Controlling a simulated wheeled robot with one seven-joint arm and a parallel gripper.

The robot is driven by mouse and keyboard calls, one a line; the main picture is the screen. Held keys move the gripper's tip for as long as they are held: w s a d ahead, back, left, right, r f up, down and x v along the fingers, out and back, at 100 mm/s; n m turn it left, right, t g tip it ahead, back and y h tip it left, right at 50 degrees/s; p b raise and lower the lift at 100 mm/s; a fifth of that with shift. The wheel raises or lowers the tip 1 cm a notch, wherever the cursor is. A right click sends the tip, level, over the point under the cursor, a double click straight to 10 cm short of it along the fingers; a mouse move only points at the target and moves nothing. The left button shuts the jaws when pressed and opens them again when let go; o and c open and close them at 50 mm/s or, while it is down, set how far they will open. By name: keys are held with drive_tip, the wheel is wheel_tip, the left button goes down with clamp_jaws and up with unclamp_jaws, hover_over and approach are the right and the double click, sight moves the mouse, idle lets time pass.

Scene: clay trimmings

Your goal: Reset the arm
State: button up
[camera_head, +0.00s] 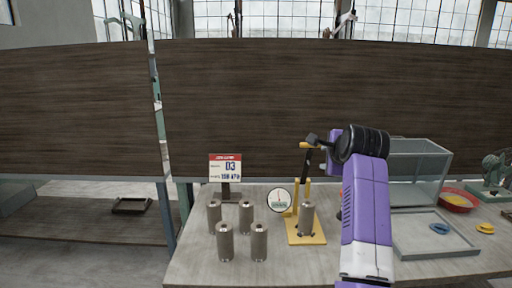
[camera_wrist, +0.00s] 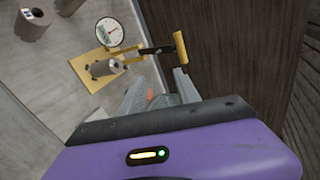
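My purple arm rises in front of the bench in the head view, its black wrist joint near the top. My gripper (camera_head: 318,139) is raised close to the yellow handle of the press stand (camera_head: 305,238); I cannot tell whether they touch. In the wrist view my gripper (camera_wrist: 162,77) shows two grey fingers spread apart with nothing held between them. The yellow stand (camera_wrist: 87,72) carries a grey cylinder (camera_wrist: 104,68), which also shows in the head view (camera_head: 306,218). A round white dial (camera_head: 279,201) is beside the stand.
Several grey cylinders (camera_head: 225,242) stand on the bench (camera_head: 190,260) left of the press. A sign (camera_head: 225,168) stands behind them. A clear bin (camera_head: 420,160), a grey tray (camera_head: 400,250) and a red bowl (camera_head: 457,201) are at the right. A wooden panel (camera_head: 260,100) closes off the back.

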wheel_tip(320, 180, up, 6)
drive_tip(key=d+r+n+t, duration=0.1)
drive_tip(key=n+t, duration=0.1)
drive_tip(key=t, duration=0.1)
drive_tip(key=s+d+f+n+t, duration=0.1)
drive_tip(key=s+f+n+t, duration=0.1)
drive_tip(key=s+f+n, duration=0.75)
drive_tip(key=s+d+f+n+t, duration=0.1)
drive_tip(key=s+f+n+t, duration=0.25)
drive_tip(key=s+f, duration=1.05)
drive_tip(key=s+a+f+n+g, duration=0.1)
drive_tip(key=s+f+g, duration=0.1)
drive_tip(key=s, duration=1.2)
drive_tip(key=s+a+f+n+g, duration=0.1)
drive_tip(key=s+f+g, duration=0.1)
drive_tip(key=s, duration=1.3)
drive_tip(key=s+a+f+n+g, duration=0.1)
drive_tip(key=s+f+n+g, duration=0.1)
drive_tip(key=s, duration=1.2)
drive_tip(key=shift+s+a+f, duration=0.15)
drive_tip(key=shift+s+f, duration=0.15)
drive_tip(key=shift+f, duration=0.25)
